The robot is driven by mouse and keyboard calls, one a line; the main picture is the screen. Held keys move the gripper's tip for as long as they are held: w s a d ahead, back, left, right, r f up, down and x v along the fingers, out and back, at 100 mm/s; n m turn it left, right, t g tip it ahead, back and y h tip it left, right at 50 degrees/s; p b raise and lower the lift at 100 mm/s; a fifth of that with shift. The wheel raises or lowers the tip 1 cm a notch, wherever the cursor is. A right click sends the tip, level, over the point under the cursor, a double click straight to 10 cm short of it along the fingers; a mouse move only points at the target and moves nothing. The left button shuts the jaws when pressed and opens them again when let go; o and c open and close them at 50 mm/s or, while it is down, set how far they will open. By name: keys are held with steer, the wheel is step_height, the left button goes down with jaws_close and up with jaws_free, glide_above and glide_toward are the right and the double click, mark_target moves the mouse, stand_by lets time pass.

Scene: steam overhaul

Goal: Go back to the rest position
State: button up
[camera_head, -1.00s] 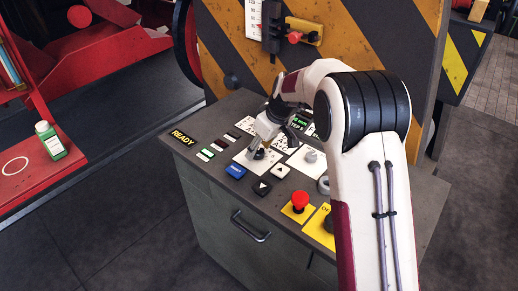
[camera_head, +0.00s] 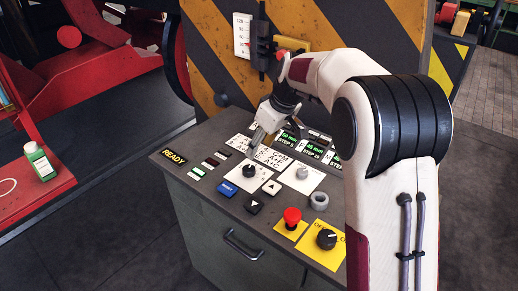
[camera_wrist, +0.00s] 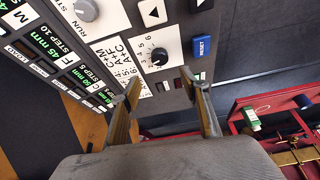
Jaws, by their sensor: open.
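My gripper (camera_head: 262,138) is above the back part of the control panel (camera_head: 222,210), over the white label cards. In the wrist view its two fingers (camera_wrist: 167,112) are spread apart with nothing between them. A black rotary knob (camera_head: 249,171) on a white plate stands in front of it, apart from the fingers. The knob also shows in the wrist view (camera_wrist: 159,56), beyond the fingertips. My arm covers the right part of the cabinet.
The panel carries a blue button (camera_head: 227,189), arrow buttons, a grey knob (camera_head: 303,173), a red mushroom button (camera_head: 292,216) and a black selector (camera_head: 326,239). A striped machine wall (camera_head: 225,60) rises behind.

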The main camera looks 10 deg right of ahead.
stand_by(0.7)
steer(key=s+f+m, duration=0.1)
steer(key=s, duration=0.1)
steer(key=s+d+f+m, duration=0.1)
steer(key=s, duration=0.1)
steer(key=s+f+m+g, duration=0.1)
steer(key=shift+s+d, duration=0.3)
steer(key=shift+s, duration=0.1)
steer(key=s+d+r+m+t+h, duration=0.1)
steer(key=s+d+r, duration=0.1)
steer(key=s, duration=0.9)
steer(key=s+d+r+m+t+h, duration=0.1)
steer(key=s+r, duration=0.3)
steer(key=s, duration=0.7)
steer(key=s+d+r+m+t, duration=0.1)
steer(key=s+d+r+m, duration=0.2)
steer(key=s, duration=0.9)
steer(key=shift+h, duration=0.4)
steer(key=shift+d+r, duration=0.1)
stand_by(0.4)
